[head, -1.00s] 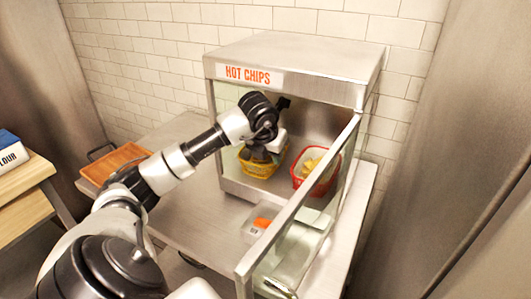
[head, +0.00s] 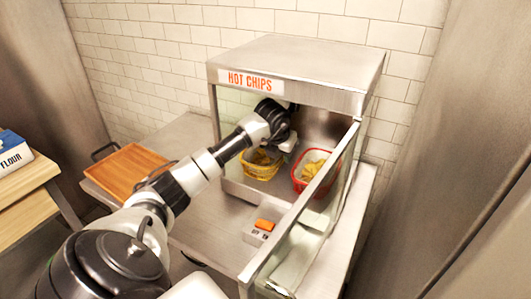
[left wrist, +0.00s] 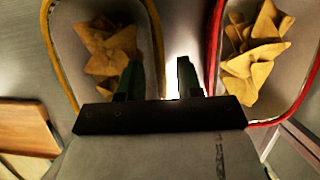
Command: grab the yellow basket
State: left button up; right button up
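The yellow basket (head: 262,172) holds chips and stands inside the hot chips cabinet (head: 325,62), left of a red basket. It also shows in the left wrist view, its yellow rim (left wrist: 154,30) on the left. My left gripper (left wrist: 160,75) is open, with one finger on each side of the yellow basket's right rim. The left finger is over the basket's inside and the right finger is in the gap between the baskets. Contact with the rim cannot be told. In the head view the left gripper (head: 288,145) is partly hidden by its own wrist. My right gripper is not in view.
The red basket (head: 318,182) with chips is close on the right. The cabinet's glass door (head: 305,205) stands open to the right. A small box with an orange switch (head: 262,228) sits in front. A wooden tray (head: 125,170) lies on the counter at left.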

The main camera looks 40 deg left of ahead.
pick_arm(q)
grip_shut()
jog(key=shift+r, duration=0.2)
dwell(0.3)
